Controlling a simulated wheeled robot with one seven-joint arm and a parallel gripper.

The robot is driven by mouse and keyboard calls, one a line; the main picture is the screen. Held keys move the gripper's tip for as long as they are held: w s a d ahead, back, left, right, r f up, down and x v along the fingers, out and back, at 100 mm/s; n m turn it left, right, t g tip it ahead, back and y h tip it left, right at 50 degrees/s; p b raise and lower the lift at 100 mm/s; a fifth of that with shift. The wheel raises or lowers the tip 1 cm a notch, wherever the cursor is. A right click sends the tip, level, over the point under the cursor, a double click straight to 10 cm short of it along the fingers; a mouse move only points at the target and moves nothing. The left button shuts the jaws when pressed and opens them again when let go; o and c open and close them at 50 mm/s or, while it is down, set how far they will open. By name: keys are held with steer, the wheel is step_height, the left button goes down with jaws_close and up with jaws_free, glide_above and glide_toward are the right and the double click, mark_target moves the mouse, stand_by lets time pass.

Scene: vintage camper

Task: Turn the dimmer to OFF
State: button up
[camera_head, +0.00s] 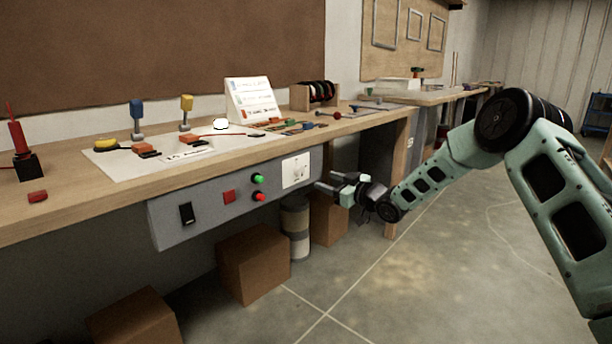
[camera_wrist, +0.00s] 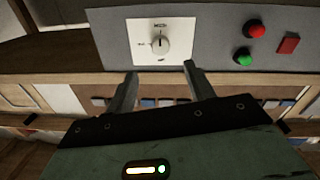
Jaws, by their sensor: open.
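The dimmer is a round pale knob (camera_wrist: 160,44) on a square white plate (camera_wrist: 140,56), set in the grey control panel. In the head view its plate (camera_head: 296,171) is at the panel's right end. Small marks surround the knob, but I cannot read them or tell its setting. My gripper (camera_head: 326,181) is just right of the plate in the head view. In the wrist view my gripper (camera_wrist: 160,70) is open and empty, its two fingers apart and pointing at the plate. The knob appears between and beyond the fingertips, and I see no contact.
The grey panel (camera_head: 215,218) hangs under the workbench edge (camera_head: 60,213). It also carries a green button (camera_head: 257,179), a red button (camera_head: 258,197), a red square switch (camera_head: 229,196) and a black rocker (camera_head: 186,213). Cardboard boxes (camera_head: 253,265) stand below. The floor at right is clear.

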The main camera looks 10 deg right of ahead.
mark_target(302, 172)
steer(key=x, duration=1)
steer(key=shift+w+a+b, duration=0.2)
steer(key=shift+w+b, duration=0.05)
steer(key=shift+b, duration=0.15)
steer(key=c, duration=1)
